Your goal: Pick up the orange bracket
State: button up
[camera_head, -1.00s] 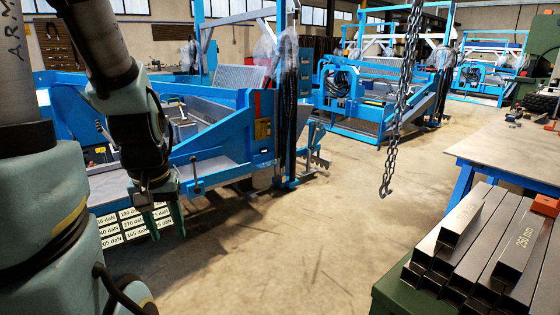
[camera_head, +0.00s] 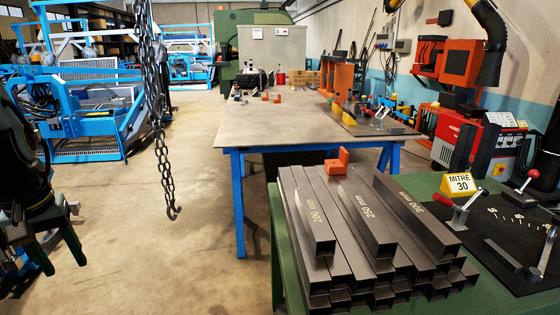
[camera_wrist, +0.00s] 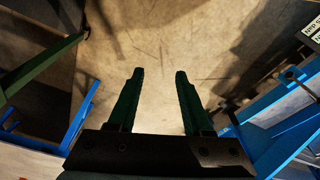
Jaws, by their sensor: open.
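Smaller orange pieces (camera_head: 278,98) lie farther back on the large table. My gripper (camera_head: 65,266) hangs at the left edge of the head view, well left of the bench and far from the bracket. In the wrist view my gripper (camera_wrist: 160,73) has its two green fingers apart, with bare floor between them. The bracket is not in the wrist view.
Stacked steel tubes (camera_head: 325,235) fill the front of the green bench (camera_head: 445,185). A chain with a hook (camera_head: 165,170) hangs between my gripper and the bench. Red-handled clamps (camera_head: 460,210) stand at the right. The floor (camera_head: 190,235) left of the bench is clear.

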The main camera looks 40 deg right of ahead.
aim_at(335, 166)
jog(key=i+z, duration=0.3)
jog(key=z, duration=0.2)
jog(key=i+j+z, duration=0.25)
jog(key=z, duration=0.2)
jog(key=i+j+z, duration=0.25)
jog(key=z, duration=0.25)
jog(key=i+j+z, duration=0.15)
jog(key=j+z, duration=0.3)
jog(key=i+j+z, duration=0.5)
jog(key=i+j, duration=0.1)
jog(key=i, duration=0.25)
